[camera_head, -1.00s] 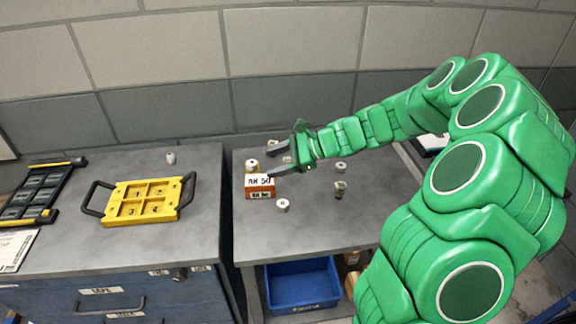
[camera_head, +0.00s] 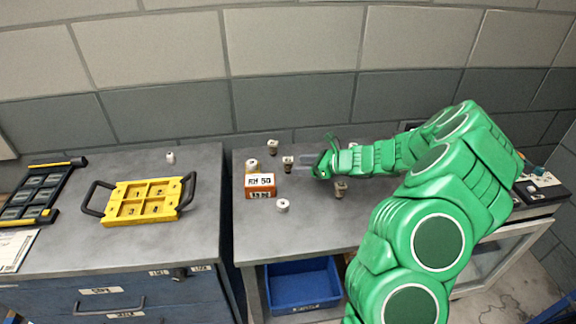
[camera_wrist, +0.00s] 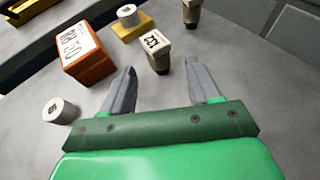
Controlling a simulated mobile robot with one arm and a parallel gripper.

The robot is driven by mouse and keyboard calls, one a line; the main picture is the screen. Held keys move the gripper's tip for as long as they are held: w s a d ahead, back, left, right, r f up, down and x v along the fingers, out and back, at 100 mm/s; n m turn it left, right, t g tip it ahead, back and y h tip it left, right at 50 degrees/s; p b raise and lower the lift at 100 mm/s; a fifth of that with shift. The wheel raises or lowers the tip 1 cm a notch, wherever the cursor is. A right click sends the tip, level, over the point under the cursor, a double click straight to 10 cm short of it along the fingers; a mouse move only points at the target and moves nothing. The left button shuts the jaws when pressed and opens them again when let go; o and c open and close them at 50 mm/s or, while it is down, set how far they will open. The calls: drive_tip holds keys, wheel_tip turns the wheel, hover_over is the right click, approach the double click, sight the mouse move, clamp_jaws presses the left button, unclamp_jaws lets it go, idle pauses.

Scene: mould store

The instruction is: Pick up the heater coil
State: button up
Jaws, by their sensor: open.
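Several small pale-topped pieces stand on the right bench; I cannot tell for sure which is the heater coil. One brown piece with a marked white top (camera_head: 288,162) stands just ahead of my gripper (camera_head: 304,166). In the wrist view this piece (camera_wrist: 157,54) is just beyond the two fingertips, roughly between them. My gripper, also in the wrist view (camera_wrist: 161,68), is open and empty.
An orange labelled box (camera_head: 260,187) stands beside the pieces. A white-topped piece on a yellow base (camera_wrist: 126,30) and a brown piece (camera_wrist: 192,12) are farther back. A yellow handled tray (camera_head: 117,212) is on the left bench. A blue bin (camera_head: 303,303) sits below.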

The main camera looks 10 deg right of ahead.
sight(288, 165)
drive_tip(key=shift+x, duration=2.95)
drive_tip(key=shift+r, duration=0.1)
drive_tip(key=c, duration=1)
